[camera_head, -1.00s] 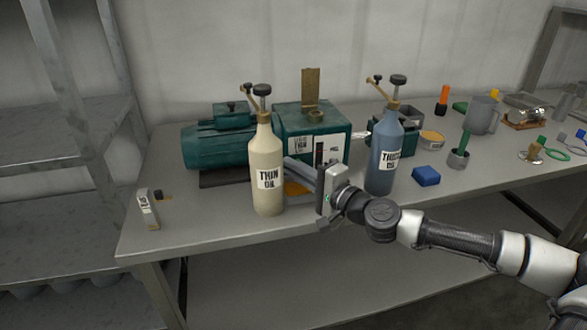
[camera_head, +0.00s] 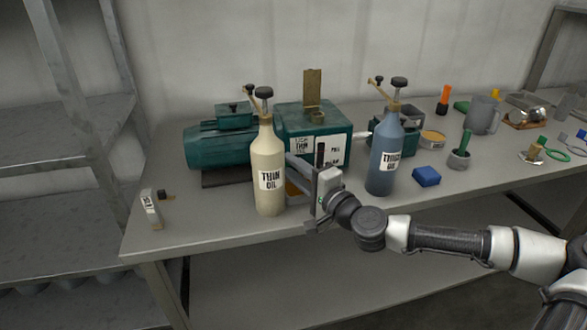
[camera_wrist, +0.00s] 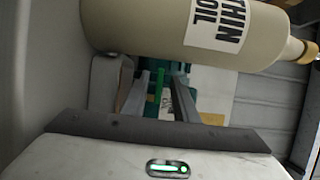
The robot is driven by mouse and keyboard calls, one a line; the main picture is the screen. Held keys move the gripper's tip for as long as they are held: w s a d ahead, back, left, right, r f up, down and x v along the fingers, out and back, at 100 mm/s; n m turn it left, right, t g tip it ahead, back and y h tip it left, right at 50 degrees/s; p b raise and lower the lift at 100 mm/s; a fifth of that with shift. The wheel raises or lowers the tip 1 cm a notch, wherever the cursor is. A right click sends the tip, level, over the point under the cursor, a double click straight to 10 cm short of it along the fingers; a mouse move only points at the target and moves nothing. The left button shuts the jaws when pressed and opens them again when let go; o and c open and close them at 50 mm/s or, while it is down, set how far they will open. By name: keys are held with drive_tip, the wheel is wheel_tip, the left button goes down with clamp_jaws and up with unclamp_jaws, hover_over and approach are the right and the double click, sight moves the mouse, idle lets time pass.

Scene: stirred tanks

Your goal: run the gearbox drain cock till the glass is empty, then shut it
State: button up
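The green gearbox (camera_head: 290,119) stands at the back of the bench, with white labels on its front. Its narrow dark sight glass (camera_head: 320,151) shows just above my gripper; I cannot read the oil level. The drain cock cannot be made out; my gripper and the thin oil bottle cover the gearbox's lower front. My gripper (camera_head: 295,176) is in front of the gearbox, between the two oil bottles, its fingers apart and pointing towards it. In the wrist view my fingers (camera_wrist: 161,98) stand apart with green parts beyond them; I see nothing clearly held.
The cream thin oil bottle (camera_head: 268,150) stands close left of my fingers and fills the top of the wrist view (camera_wrist: 170,28). A blue-grey bottle (camera_head: 384,150) stands to the right. An orange-yellow tray (camera_head: 294,192) shows low between them. A blue block (camera_head: 426,176) lies further right.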

drive_tip(key=p+v, duration=0.7)
drive_tip(key=v, duration=1)
drive_tip(key=shift+s+p, duration=0.2)
drive_tip(key=shift+p, duration=0.1)
drive_tip(key=shift+d, duration=0.1)
drive_tip(key=s+d+r+p, duration=0.1)
drive_tip(key=s+r+p, duration=0.1)
drive_tip(key=s+p, duration=0.3)
drive_tip(key=p, duration=0.2)
drive_tip(key=shift+s+d+p, duration=0.2)
drive_tip(key=shift+s+p, duration=0.2)
